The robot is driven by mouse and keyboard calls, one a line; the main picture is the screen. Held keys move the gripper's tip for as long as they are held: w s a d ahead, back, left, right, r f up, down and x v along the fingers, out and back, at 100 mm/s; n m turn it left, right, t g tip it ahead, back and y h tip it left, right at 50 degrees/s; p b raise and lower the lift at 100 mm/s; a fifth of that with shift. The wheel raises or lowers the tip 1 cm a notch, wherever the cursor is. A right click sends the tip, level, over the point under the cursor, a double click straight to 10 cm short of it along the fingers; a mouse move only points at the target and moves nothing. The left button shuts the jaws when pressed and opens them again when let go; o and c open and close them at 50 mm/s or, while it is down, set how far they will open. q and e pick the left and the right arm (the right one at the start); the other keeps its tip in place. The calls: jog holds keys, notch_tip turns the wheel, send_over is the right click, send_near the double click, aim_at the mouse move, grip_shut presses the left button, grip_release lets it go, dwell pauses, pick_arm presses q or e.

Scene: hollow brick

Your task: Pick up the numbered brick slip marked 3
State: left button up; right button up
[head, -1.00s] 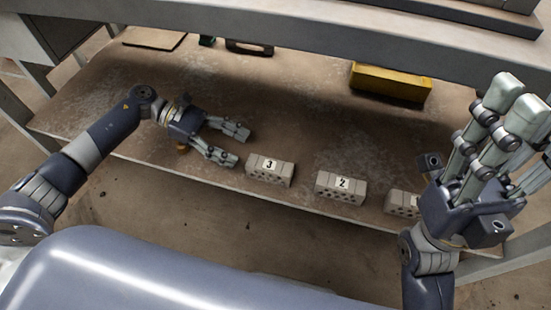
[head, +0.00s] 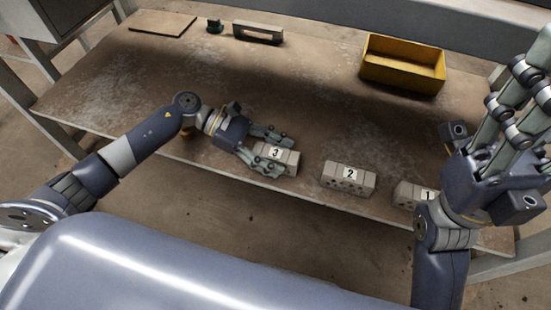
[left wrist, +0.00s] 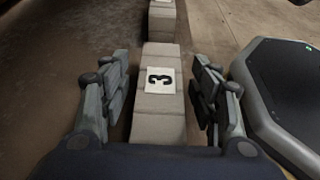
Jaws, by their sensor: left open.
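The brick slip marked 3 (head: 284,158) is a grey hollow brick with a white number label, near the front edge of the workbench. In the left wrist view the brick (left wrist: 159,108) lies between my open left fingers, with a gap visible on each side. My left gripper (head: 271,153) is around the brick's left end in the head view, with one finger behind it and one in front. My right gripper (head: 515,95) is raised at the right, its fingers pointing up. It appears open and empty, above and in front of the bench's right end.
Brick 2 (head: 348,177) and brick 1 (head: 412,194) stand in a row to the right along the front edge of the bench (head: 190,75). A yellow open box (head: 402,75) stands at the back right. The bench middle is clear.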

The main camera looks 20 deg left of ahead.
pick_arm(q)
jog(key=c, duration=1.3)
jog(key=shift+c, duration=0.2)
